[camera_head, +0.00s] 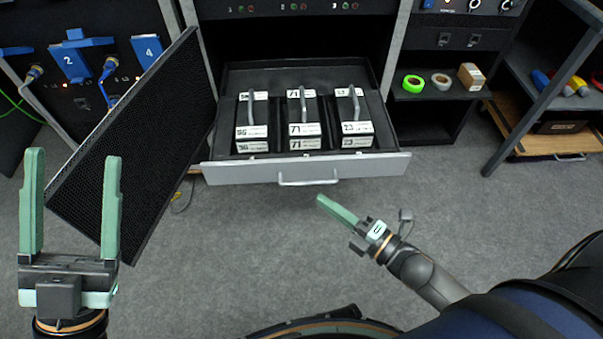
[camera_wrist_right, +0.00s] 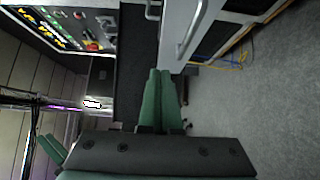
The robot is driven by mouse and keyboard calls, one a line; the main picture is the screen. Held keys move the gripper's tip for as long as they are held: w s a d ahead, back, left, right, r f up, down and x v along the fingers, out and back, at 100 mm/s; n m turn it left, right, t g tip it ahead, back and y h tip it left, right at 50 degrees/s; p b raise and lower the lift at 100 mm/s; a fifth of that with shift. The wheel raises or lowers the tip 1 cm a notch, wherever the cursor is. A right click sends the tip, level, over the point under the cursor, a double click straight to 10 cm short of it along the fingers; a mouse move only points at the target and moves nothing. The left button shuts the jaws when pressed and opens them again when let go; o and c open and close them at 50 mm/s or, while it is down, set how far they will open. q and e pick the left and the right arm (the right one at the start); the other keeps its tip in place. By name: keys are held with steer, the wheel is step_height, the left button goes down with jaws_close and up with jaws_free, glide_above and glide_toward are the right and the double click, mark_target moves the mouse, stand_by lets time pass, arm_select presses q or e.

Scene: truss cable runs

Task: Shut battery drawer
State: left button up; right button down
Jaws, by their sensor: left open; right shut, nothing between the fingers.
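The battery drawer (camera_head: 222,173) is pulled out of the rack, with a pale front panel and a bar handle (camera_head: 308,182). My right gripper (camera_head: 320,199) is shut and empty, a little below and right of the handle in the head view. In the right wrist view its green fingers (camera_wrist_right: 162,75) are together, and the drawer handle (camera_wrist_right: 188,40) shows just beyond their tips, apart from them. My left gripper (camera_head: 74,160) is open and empty at the far left.
A black mesh panel (camera_head: 140,140) stands tilted to the left of the drawer, close to its left end. Shelves at the right hold tape rolls (camera_head: 413,84) and a small box (camera_head: 471,77). The grey floor (camera_head: 230,240) before the drawer is clear.

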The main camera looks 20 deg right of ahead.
mark_target(289, 162)
arm_select(q)
steer(key=shift+s+d+f+h+b, duration=0.1)
steer(key=shift+s+f+h+b, duration=0.2)
steer(key=shift+f+h+b, duration=0.5)
arm_select(e)
steer(key=shift+w+a, duration=0.35)
steer(key=shift+w, duration=1.25)
steer(key=shift+w+a, duration=0.4)
steer(key=shift+w, duration=1.2)
steer(key=shift+w+a, duration=0.35)
steer(key=shift+w, duration=1.25)
arm_select(q)
steer(key=shift+r+y, duration=0.15)
steer(key=shift+y, duration=0.15)
